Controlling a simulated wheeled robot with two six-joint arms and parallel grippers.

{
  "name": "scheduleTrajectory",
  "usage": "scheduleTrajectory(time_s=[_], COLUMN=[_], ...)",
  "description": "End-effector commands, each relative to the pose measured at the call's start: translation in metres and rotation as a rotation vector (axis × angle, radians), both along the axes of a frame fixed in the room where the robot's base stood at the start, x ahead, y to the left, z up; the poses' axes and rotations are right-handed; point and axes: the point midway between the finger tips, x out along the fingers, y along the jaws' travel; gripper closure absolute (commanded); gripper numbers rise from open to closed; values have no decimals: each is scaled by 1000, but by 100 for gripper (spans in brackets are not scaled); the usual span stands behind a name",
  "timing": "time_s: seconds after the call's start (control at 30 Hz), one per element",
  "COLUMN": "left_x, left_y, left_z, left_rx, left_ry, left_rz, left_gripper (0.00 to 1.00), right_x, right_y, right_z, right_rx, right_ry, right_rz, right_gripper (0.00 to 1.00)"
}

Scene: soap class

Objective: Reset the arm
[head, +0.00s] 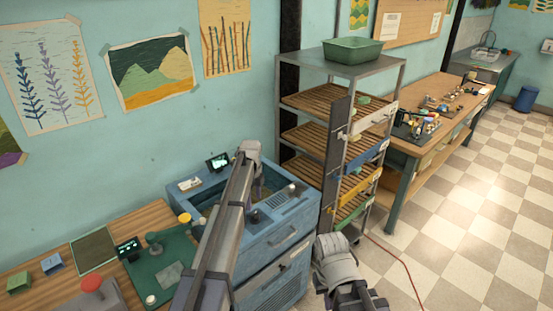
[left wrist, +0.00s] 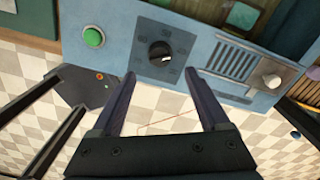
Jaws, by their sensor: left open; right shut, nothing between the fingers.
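My left arm reaches up through the middle of the head view, its wrist end (head: 250,152) over the blue machine (head: 262,243). In the left wrist view my left gripper (left wrist: 167,85) is open, with its two dark fingers apart and nothing between them. Beyond the fingers is the machine's blue panel, with a green button (left wrist: 93,37), a black dial (left wrist: 161,53) and a white knob (left wrist: 271,81). The fingers look apart from these controls. My right gripper (head: 358,300) is at the bottom of the head view, beside the machine, shut and empty, partly cut off by the frame edge.
A wooden bench (head: 45,263) with a green mat (head: 160,262) stands left of the machine. A metal rack (head: 393,78) with slatted shelves and a green tub (head: 352,50) on top stands right. A long worktable (head: 397,148) lies beyond. The checkered floor (head: 485,215) at right is largely clear.

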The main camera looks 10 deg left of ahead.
Motion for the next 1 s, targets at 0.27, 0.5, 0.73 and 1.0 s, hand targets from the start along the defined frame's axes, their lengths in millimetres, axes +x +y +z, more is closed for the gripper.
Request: scheduleTrajectory(time_s=[0.27, 0.5, 0.73, 1.0], left_x=[-72, -193, -298, -360], left_y=[-56, -126, -161, -172], left_z=[-10, -23, -34, -39], left_rx=[17, 57, 89, 106], left_ry=[8, 4, -27, -58], left_rz=[250, 734, 1171, 1464], left_gripper=[21, 21, 21, 21], right_x=[0, 0, 0, 0], right_y=[0, 0, 0, 0], right_z=[-10, -24, -35, -40], right_rx=[0, 0, 0, 0], right_ry=[0, 0, 0, 0], right_rz=[0, -1, -1, -2], right_gripper=[100, 100, 100, 100])
